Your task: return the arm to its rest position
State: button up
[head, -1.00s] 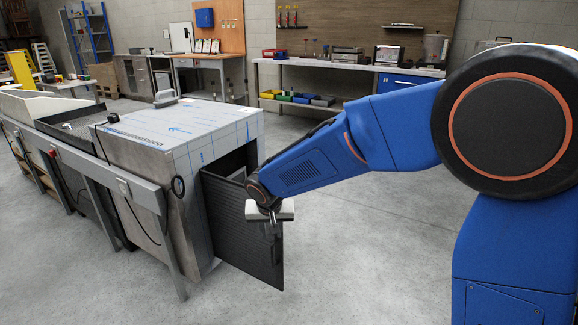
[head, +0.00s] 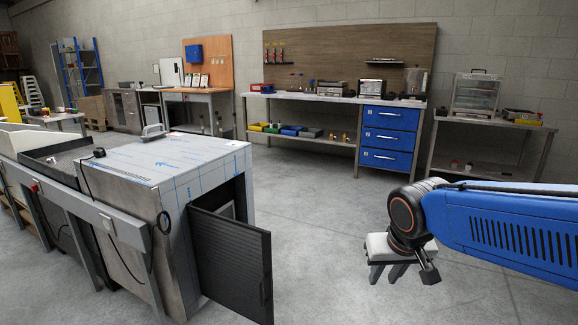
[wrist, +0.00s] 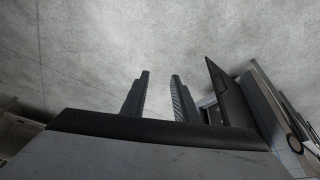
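My gripper (head: 386,274) hangs at the right in the head view, on the end of my blue arm. Its fingers point down over bare floor, clear of the cabinet. In the wrist view the two dark fingers (wrist: 154,98) stand apart with only grey floor between them, so it is open and empty. The steel cabinet (head: 175,175) at the left has its dark door (head: 232,262) standing open, with a gap of floor between the door and my gripper.
A workbench (head: 340,98) with blue drawers (head: 391,138) stands along the back wall. A side table (head: 490,122) at the right back carries a glass-fronted case (head: 477,93). A grey appliance line with a rail (head: 72,203) runs along the left. The floor in the middle is clear.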

jog(key=s+d, duration=0.3)
jog(key=s, duration=0.4)
jog(key=s+d+f, duration=0.1)
jog(key=s+d, duration=0.3)
jog(key=s, duration=0.3)
jog(key=shift+s+f, duration=0.3)
jog(key=shift+s, duration=0.05)
jog(key=shift+w+a, duration=0.1)
